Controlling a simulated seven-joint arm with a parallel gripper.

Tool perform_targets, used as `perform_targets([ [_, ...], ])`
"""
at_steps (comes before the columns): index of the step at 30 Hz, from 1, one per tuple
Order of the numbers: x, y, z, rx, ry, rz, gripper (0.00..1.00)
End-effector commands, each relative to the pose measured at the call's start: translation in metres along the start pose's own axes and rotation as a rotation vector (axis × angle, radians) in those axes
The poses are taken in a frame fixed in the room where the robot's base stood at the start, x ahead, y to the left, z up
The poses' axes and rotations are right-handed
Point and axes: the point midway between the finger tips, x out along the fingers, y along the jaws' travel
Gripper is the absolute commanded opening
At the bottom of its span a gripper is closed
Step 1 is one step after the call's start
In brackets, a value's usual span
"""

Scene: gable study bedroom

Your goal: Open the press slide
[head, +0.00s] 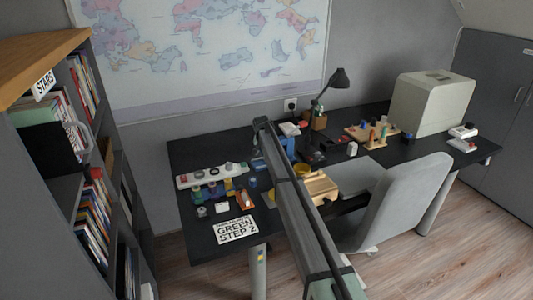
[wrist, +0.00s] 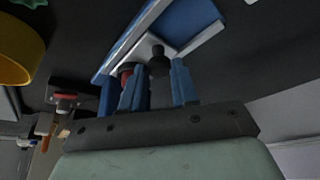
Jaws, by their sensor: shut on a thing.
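The press, a blue body with a white edge (wrist: 195,20), fills the top middle of the wrist view. A black knob (wrist: 158,63) stands out from its white part, and I take it for the slide's knob. My gripper (wrist: 158,78) has its two blue fingers on either side of this knob, shut on it. A red round part shows just left of the knob, partly behind a finger. In the head view a blue piece (head: 287,146) shows behind my arm, probably the press. My arm hides the gripper there. How far the slide stands out cannot be told.
A yellow round thing (wrist: 14,52) is at the wrist view's left edge. On the dark desk (head: 190,155) stand a lamp (head: 338,79), a wooden box (head: 320,187), small jars and a peg board (head: 372,134). A grey chair (head: 405,200) stands in front.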

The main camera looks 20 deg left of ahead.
Motion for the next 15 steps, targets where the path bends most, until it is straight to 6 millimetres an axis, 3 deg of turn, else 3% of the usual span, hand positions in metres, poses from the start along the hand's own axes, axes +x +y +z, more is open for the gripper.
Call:
perform_targets([
  [10, -0.001, -0.002, 0.001, 0.000, 0.001, -0.001, 0.00],
  [15, -0.006, -0.019, 0.014, -0.003, 0.000, -0.002, 0.00],
])
